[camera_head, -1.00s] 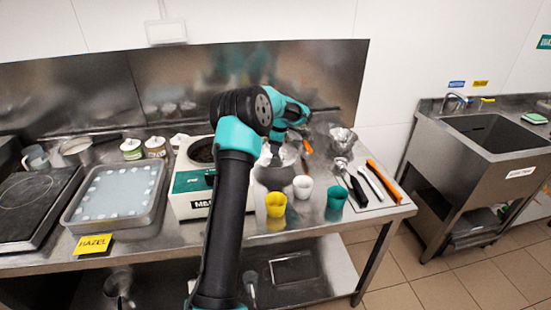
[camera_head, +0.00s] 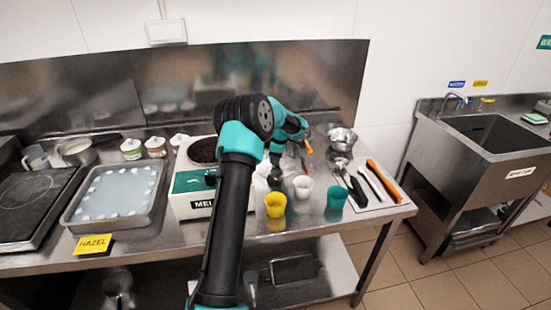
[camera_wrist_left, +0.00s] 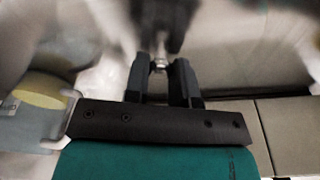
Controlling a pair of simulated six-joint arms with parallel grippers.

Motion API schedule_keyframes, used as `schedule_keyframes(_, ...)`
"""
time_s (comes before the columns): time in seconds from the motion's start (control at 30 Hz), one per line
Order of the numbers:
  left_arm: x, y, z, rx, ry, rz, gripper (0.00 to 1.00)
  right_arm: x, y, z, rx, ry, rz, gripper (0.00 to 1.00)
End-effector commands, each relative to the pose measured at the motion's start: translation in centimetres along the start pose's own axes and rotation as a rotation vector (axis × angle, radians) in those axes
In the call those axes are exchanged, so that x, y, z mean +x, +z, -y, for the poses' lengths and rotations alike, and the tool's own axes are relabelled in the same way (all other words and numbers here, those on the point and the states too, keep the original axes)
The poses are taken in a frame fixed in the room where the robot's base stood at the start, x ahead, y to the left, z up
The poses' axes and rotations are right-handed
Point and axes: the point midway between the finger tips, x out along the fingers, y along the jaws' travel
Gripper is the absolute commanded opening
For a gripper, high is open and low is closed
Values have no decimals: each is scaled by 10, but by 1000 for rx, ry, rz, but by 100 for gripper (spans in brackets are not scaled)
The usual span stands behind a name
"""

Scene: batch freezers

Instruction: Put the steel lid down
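My left gripper (camera_head: 275,168) reaches over the worktop, just right of the white-and-green machine and behind the cups. In the left wrist view its two dark fingers (camera_wrist_left: 163,75) stand apart. A small shiny metal bit (camera_wrist_left: 160,65) shows between their tips, with a blurred dark shape beyond. I cannot tell whether the fingers grip it. I cannot clearly make out the steel lid; the area under the gripper is blurred and partly hidden by my arm. My right gripper is out of view.
Yellow (camera_head: 275,204), white (camera_head: 303,187) and teal (camera_head: 336,196) cups stand at the front. Steel bowls (camera_head: 342,138) and utensils (camera_head: 372,182) lie to the right. The machine (camera_head: 190,190) and a steel tray (camera_head: 75,222) are left. A sink (camera_head: 490,135) stands apart at right.

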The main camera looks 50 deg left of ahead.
Motion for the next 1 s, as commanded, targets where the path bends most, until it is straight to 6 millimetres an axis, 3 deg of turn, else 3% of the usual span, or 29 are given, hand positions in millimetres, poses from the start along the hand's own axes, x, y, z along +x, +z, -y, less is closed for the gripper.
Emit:
schedule_keyframes(0.27, 0, 0, 0, 0, 0, 0, 49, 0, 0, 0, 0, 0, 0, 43)
schedule_keyframes(0.63, -6, -1, 0, 0, 0, 0, 49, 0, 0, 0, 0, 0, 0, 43)
schedule_keyframes(0.77, -20, -1, 0, 0, 3, 0, 49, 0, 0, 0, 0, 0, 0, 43)
schedule_keyframes(1.0, -62, 0, 0, -1, 3, 1, 49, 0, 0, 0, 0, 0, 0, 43)
